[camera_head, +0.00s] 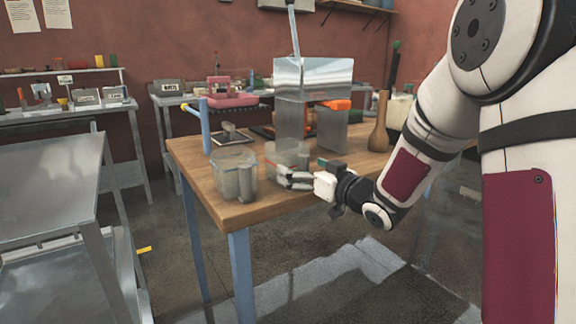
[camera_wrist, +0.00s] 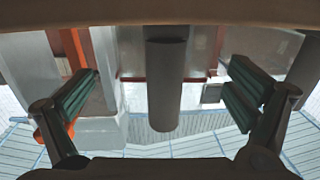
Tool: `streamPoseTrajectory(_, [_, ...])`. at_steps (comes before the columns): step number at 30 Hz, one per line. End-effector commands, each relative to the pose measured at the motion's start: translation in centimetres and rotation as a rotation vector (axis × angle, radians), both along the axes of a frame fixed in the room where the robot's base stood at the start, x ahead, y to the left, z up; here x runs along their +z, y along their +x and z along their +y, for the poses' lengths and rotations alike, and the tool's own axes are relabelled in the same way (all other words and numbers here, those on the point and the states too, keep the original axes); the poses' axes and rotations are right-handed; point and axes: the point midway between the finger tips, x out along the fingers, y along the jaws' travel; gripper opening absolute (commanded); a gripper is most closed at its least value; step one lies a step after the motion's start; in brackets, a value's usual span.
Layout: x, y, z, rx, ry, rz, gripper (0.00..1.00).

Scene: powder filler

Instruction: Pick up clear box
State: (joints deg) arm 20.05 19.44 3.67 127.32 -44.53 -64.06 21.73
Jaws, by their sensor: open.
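Two clear boxes stand on the wooden table in the head view. One clear box (camera_head: 226,160) at the left front corner holds grey cylinders. A second clear box (camera_head: 290,150) stands to its right, beside the metal machine. My gripper (camera_head: 289,181) is at the near side of this second box, with its fingers overlapping its lower front in the picture. In the wrist view my gripper (camera_wrist: 163,80) is open, its dark padded fingers wide apart. A grey cylinder (camera_wrist: 164,90) shows between them. I cannot tell whether the fingers touch the box.
The metal powder filler (camera_head: 313,80) stands behind the boxes, with an orange part (camera_head: 335,105) at its right. A brown bottle-shaped object (camera_head: 379,125) is at the table's right. A blue post (camera_head: 205,128) rises behind the left box. A metal rack (camera_head: 45,185) stands left.

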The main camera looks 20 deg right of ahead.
Motion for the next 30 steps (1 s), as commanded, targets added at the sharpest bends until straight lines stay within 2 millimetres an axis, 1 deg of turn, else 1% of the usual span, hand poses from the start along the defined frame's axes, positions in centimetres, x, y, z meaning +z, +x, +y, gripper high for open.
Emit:
streamPoseTrajectory(2, [0.0, 0.5, 0.3, 0.002, 0.001, -0.002, 0.98])
streamPoseTrajectory(8, [-0.1, 3.1, 1.7, 0.003, 0.000, -0.002, 0.98])
streamPoseTrajectory(12, [0.0, 4.4, 2.2, 0.001, -0.001, -0.001, 0.98])
streamPoseTrajectory(20, [0.1, 4.7, 2.3, 0.001, -0.001, -0.001, 0.98])
streamPoseTrajectory(21, [0.1, 4.7, 2.3, 0.001, -0.001, -0.001, 0.96])
streamPoseTrajectory(23, [0.1, 4.7, 2.3, 0.000, -0.001, -0.001, 0.82])
streamPoseTrajectory(24, [0.1, 4.7, 2.3, 0.000, -0.001, -0.001, 0.73])
streamPoseTrajectory(26, [0.1, 4.7, 2.3, 0.000, -0.001, -0.001, 0.60])
streamPoseTrajectory(27, [0.1, 4.7, 2.3, 0.000, -0.001, -0.001, 0.51])
streamPoseTrajectory(28, [0.1, 4.7, 2.3, 0.000, -0.001, -0.001, 0.44])
streamPoseTrajectory(29, [0.1, 4.7, 2.3, 0.000, -0.001, -0.001, 0.41])
streamPoseTrajectory(30, [0.1, 4.7, 2.3, 0.000, -0.001, -0.001, 0.41])
